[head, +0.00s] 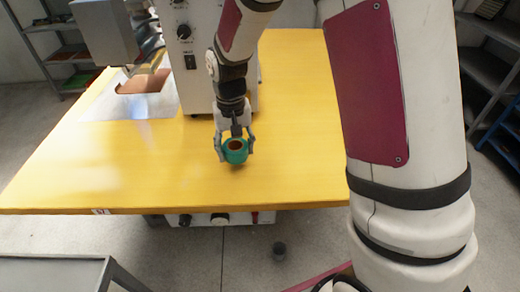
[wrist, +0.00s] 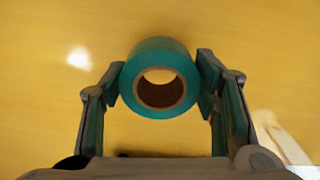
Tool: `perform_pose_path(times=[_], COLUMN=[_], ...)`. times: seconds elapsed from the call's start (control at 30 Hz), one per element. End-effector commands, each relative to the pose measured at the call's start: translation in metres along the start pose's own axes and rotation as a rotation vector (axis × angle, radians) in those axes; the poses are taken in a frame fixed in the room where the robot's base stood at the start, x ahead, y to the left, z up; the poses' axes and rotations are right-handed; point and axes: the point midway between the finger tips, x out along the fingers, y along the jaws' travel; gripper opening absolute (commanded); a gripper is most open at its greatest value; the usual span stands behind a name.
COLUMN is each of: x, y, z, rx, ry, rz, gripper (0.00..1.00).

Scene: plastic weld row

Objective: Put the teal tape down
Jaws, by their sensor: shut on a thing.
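The teal tape (head: 235,156) is a roll with a brown core, and it is between the fingers of my gripper (head: 235,147) over the yellow table (head: 110,175). In the wrist view the tape (wrist: 160,55) has a finger against its left side and a finger against its right side. My gripper (wrist: 160,85) is shut on it. The core faces the cameras and the yellow surface shows through the hole. I cannot tell whether the tape touches the table top or is just above it.
A white machine with knobs (head: 187,60) stands on the table behind my gripper. A metal plate (head: 130,106) lies at its left. The table is clear to the left and right of the tape. Shelves (head: 490,60) stand at the right, and a grey cart (head: 55,270) at the front left.

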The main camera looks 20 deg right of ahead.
Motion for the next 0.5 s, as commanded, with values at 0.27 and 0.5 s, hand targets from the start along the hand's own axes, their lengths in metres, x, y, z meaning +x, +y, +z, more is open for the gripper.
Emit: perform_pose_path(times=[0.27,0.5], x=[0.007,0.009], y=[0.066,0.093], z=[-0.011,-0.016], rx=[0.005,0.0], ry=[0.002,0.001], rz=[-0.001,-0.001], gripper=[0.25,0.25])
